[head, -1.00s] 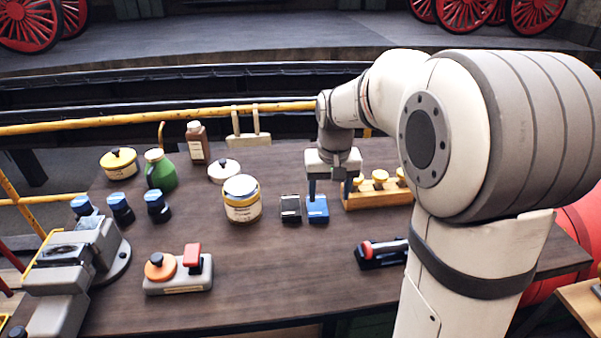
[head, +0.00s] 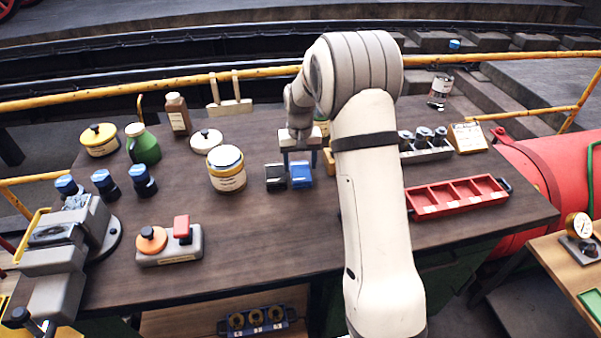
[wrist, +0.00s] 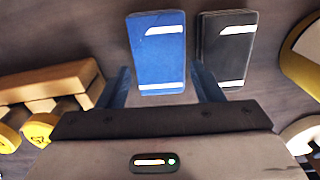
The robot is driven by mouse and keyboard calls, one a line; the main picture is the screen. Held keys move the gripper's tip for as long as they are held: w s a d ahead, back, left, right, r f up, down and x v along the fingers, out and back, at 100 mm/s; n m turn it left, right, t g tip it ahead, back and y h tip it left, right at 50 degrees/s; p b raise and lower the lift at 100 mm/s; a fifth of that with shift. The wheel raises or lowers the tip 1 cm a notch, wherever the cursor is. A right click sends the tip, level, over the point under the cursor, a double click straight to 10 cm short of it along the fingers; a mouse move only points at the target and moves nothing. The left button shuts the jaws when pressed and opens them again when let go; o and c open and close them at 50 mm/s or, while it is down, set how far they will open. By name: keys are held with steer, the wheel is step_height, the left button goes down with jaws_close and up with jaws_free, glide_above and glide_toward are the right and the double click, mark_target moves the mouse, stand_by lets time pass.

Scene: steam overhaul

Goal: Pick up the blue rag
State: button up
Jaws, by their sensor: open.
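The blue rag (head: 301,175) is a small folded block with a white label. It lies flat on the brown workbench, just right of a black block of like shape (head: 276,177). In the wrist view the blue rag (wrist: 158,52) lies ahead of my fingers, with the black one (wrist: 227,50) close beside it on the right. My gripper (head: 299,150) is just behind the rag in the head view. In the wrist view my gripper (wrist: 164,88) is open and empty, its blue fingers spread to either side of the rag's near end. I cannot tell its height above the bench.
A cream tin (head: 226,170) stands left of the black block. A wooden rack with yellow knobs (wrist: 50,85) is close to my left finger in the wrist view. A red tray (head: 457,196) lies to the right. The bench in front of the rag is clear.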

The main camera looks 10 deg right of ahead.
mark_target(300, 169)
steer(key=shift+f, duration=0.9)
steer(key=shift+c, duration=0.2)
steer(key=c, duration=0.6)
steer(key=shift+r, duration=0.2)
step_height(300, 169, up, 10)
steer(key=b, duration=0.1)
steer(key=shift+f, duration=0.1)
